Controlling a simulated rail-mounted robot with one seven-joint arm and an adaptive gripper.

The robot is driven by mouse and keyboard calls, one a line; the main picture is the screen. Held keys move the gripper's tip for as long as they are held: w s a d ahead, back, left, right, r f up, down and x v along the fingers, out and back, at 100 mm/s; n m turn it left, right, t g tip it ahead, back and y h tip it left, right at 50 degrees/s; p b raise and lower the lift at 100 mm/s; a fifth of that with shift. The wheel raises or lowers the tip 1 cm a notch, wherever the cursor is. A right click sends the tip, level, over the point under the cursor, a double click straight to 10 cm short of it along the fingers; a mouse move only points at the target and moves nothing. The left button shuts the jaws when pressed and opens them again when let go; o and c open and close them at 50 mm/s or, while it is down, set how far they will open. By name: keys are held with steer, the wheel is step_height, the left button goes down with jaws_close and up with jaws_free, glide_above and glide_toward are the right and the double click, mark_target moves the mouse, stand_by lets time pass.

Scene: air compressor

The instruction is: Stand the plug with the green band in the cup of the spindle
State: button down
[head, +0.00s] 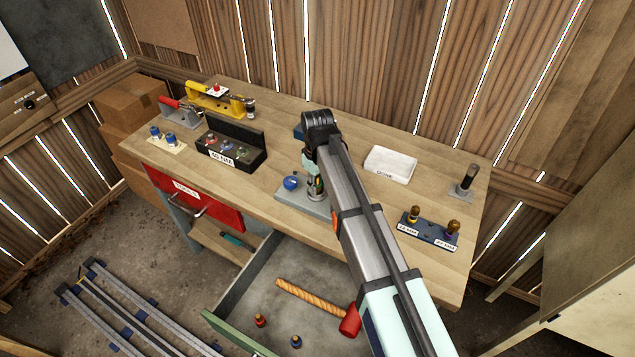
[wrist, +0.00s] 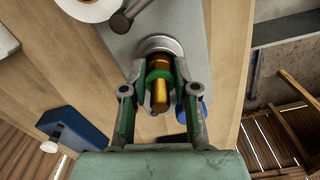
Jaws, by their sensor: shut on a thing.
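The plug with the green band (wrist: 159,92) is brass-coloured, and my gripper (wrist: 158,70) is shut on it, one finger on each side. Its far end points at the round metal cup of the spindle (wrist: 161,44) in the wrist view and overlaps it. I cannot tell whether that end is inside the cup or just above it. In the head view my gripper (head: 315,182) is low over the spindle's grey base (head: 292,197), beside a blue ball knob (head: 291,183). My arm partly hides the spindle there.
A white tray (head: 390,164) and a rack with two plugs (head: 428,232) are to the right. A black labelled box (head: 232,152) is to the left. The open drawer (head: 250,290) below holds a hammer (head: 318,300) and two small plugs. Bare bench lies between these things.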

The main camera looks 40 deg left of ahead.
steer(key=shift+f, duration=0.2)
steer(key=c, duration=0.8)
jaws_free()
step_height(320, 180, up, 12)
steer(key=shift+f, duration=0.1)
